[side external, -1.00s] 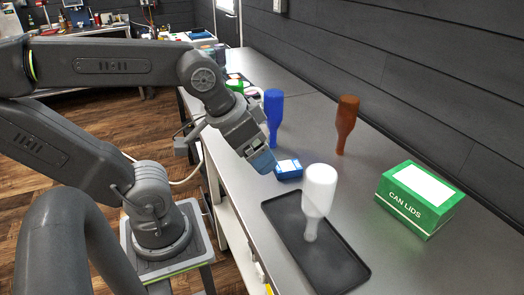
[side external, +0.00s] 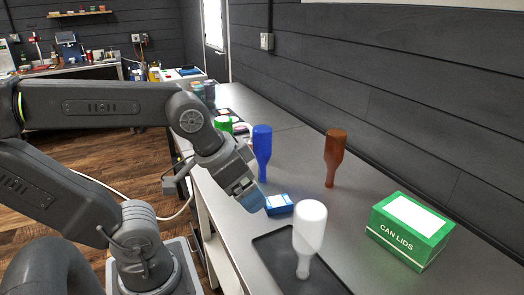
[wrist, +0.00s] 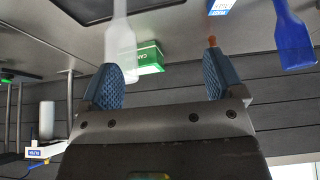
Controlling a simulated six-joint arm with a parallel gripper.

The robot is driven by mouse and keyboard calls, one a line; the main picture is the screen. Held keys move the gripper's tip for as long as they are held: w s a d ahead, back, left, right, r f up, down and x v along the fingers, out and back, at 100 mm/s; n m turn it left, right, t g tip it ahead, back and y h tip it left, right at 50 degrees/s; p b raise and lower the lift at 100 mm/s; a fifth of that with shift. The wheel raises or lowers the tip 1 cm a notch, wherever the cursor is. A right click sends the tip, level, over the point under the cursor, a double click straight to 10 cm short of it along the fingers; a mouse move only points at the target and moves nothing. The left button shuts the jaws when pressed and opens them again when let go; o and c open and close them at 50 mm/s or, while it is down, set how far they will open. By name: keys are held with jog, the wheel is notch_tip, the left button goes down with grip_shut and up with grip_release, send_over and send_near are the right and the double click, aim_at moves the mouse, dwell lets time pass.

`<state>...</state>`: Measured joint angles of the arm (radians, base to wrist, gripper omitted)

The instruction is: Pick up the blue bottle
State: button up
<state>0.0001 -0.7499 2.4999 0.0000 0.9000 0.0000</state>
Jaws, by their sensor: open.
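The blue bottle (side external: 262,141) stands neck-down on the grey counter, just behind my gripper (side external: 250,197) in the side view. My gripper is open with nothing between its blue-padded fingers. In the wrist view, which shows the room upside down, the two fingers (wrist: 163,68) are wide apart. The blue bottle (wrist: 292,38) is at the upper right there, outside the fingers and apart from them.
A white bottle (side external: 309,224) stands neck-down on a black tray (side external: 270,248). A brown bottle (side external: 335,149) stands farther back. A small blue box (side external: 279,205) lies beside my gripper, and a green CAN LIDS box (side external: 408,232) sits right. A dark wall (side external: 400,100) borders the counter.

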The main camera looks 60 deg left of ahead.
jog(key=shift+o, duration=0.4)
jog(key=n+g+y, duration=0.4)
jog(key=n+g, duration=0.1)
jog(key=n, duration=1.3)
send_near(264, 129)
jog(key=x, duration=0.7)
jog(key=shift+s+d+f, duration=0.1)
jog(key=shift+d+f, duration=0.05)
jog(key=shift+a+x, duration=0.15)
jog(key=shift+x, duration=1.2)
jog(key=shift+a+x, duration=0.15)
jog(key=shift+x, duration=1.15)
